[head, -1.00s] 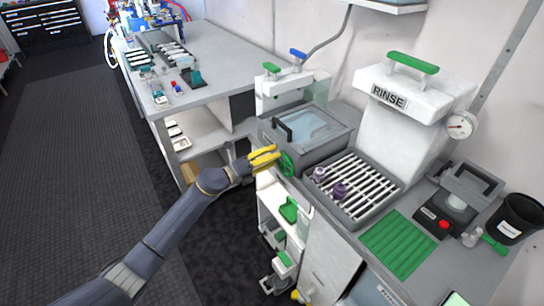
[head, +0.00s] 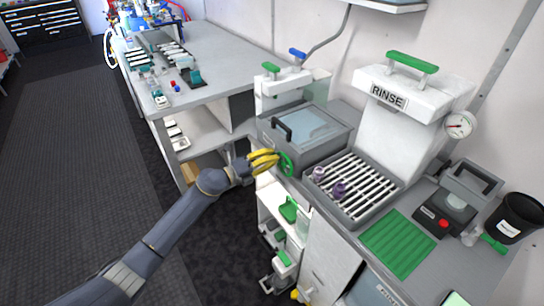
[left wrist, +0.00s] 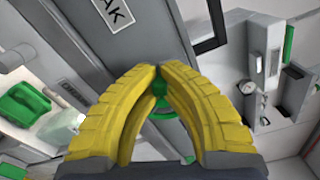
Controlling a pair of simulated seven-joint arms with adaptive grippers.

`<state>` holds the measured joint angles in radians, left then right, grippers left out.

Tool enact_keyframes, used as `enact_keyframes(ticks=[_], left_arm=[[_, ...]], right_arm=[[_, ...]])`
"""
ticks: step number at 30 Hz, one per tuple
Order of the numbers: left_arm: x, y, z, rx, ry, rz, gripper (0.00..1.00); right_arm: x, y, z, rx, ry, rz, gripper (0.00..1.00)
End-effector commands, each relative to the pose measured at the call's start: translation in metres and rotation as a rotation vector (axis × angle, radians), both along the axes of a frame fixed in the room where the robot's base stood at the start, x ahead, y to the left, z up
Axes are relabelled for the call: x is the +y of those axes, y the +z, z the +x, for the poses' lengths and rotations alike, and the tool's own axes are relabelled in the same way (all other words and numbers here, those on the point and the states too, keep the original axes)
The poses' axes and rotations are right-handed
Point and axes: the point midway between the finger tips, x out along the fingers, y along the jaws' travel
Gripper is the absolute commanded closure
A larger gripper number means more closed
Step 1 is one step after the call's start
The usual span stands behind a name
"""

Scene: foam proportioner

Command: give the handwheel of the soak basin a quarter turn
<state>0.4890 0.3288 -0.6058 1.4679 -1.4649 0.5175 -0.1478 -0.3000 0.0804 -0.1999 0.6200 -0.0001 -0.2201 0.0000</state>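The soak basin (head: 334,146) is a grey box with a clear lid and a dark handle on the counter. Its green handwheel (head: 287,164) is on the front left side. My left gripper (head: 277,159), with yellow fingers, is at the handwheel. In the left wrist view the fingertips (left wrist: 158,70) come together, with green of the handwheel (left wrist: 160,90) between the fingers. They look shut on it; the exact contact is partly hidden by the fingers. A label ending in "AK" (left wrist: 114,13) shows on the basin. My right gripper is not in view.
A slatted drain rack (head: 355,188) with two purple-topped items stands right of the basin, below the white RINSE unit (head: 410,105). Open shelves with green items (head: 289,209) lie below the handwheel. A grey bench (head: 215,70) stands behind left.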

Motion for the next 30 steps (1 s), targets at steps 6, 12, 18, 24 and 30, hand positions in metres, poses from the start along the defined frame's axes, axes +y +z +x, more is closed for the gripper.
enact_keyframes(ticks=[6, 12, 18, 24, 30], left_arm=[[0.007, -0.008, 0.007, 0.199, 0.012, -0.142, 1.00], [0.008, -0.013, 0.008, 0.282, 0.016, -0.203, 1.00], [0.009, -0.013, 0.009, 0.285, 0.018, -0.205, 1.00], [0.010, -0.014, 0.009, 0.284, 0.019, -0.203, 0.83], [0.008, -0.015, 0.007, 0.286, 0.014, -0.203, 0.64]], right_arm=[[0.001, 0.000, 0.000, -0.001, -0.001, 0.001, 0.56], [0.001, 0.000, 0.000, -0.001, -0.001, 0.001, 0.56], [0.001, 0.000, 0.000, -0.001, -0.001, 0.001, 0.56], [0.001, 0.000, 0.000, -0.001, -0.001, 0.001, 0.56], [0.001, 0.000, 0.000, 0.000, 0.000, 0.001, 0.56]])
